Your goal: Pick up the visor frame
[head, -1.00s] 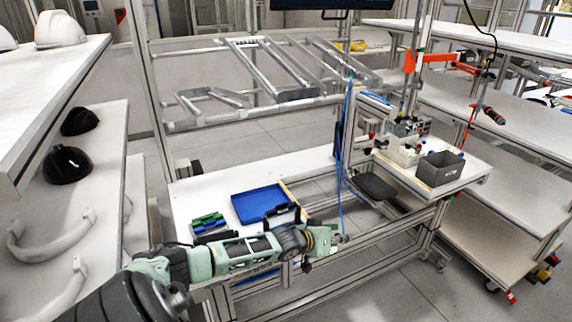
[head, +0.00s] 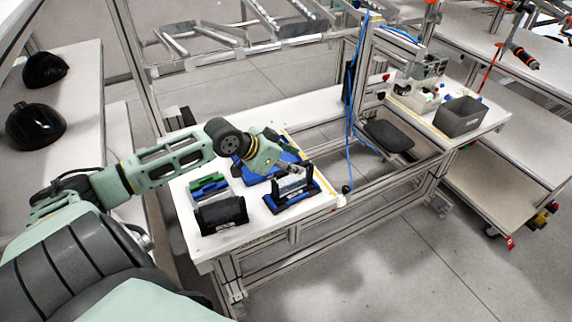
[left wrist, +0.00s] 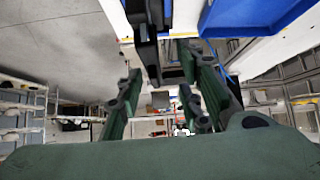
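A dark upright frame on a blue base (head: 292,197) stands near the front right corner of the white workbench; I take it for the visor frame, but cannot be sure. My left gripper (head: 292,170) is just above it, pointing down, and partly covers it. In the left wrist view the green fingers (left wrist: 162,88) are spread apart. A black bar-shaped part (left wrist: 150,45), which seems to belong to the frame, shows at and beyond the fingertips. I cannot tell whether the fingers touch it. My right gripper is not in view.
A black block (head: 221,214) and green and blue pieces (head: 208,186) lie left of the frame. A blue tray (head: 250,176) is behind, partly hidden by my arm. A grey bin (head: 455,122) stands at the right. Dark helmet shells (head: 36,126) sit on the left shelf.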

